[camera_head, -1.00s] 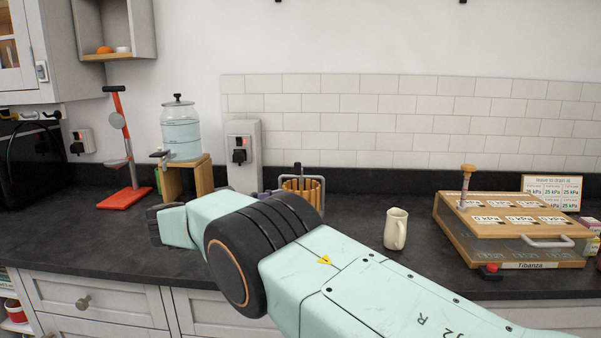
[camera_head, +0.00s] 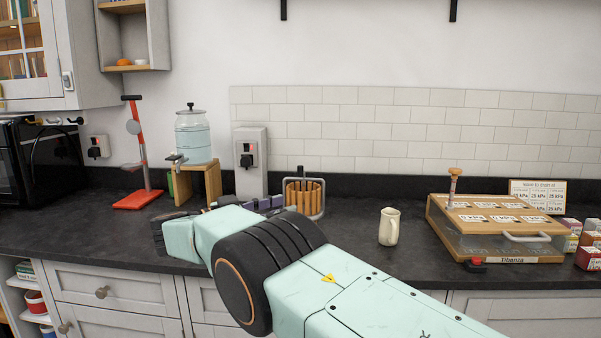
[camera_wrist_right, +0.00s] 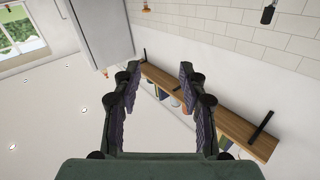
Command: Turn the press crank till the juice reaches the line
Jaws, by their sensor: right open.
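My right gripper (camera_head: 265,203) is partly hidden behind my own wrist, just left of the press in the picture; I cannot tell the gap in depth. In the right wrist view the gripper (camera_wrist_right: 160,78) is open, with purple-padded fingers apart and nothing between them. My left gripper is not in view.
A glass dispenser (camera_head: 193,140) sits on a wooden stand (camera_head: 213,184), beside a red lever stand (camera_head: 139,198). A wooden box (camera_head: 493,218) with pressure labels is at right. The dark counter (camera_head: 350,262) is clear around the jug. The wrist view shows a wall shelf (camera_wrist_right: 245,135).

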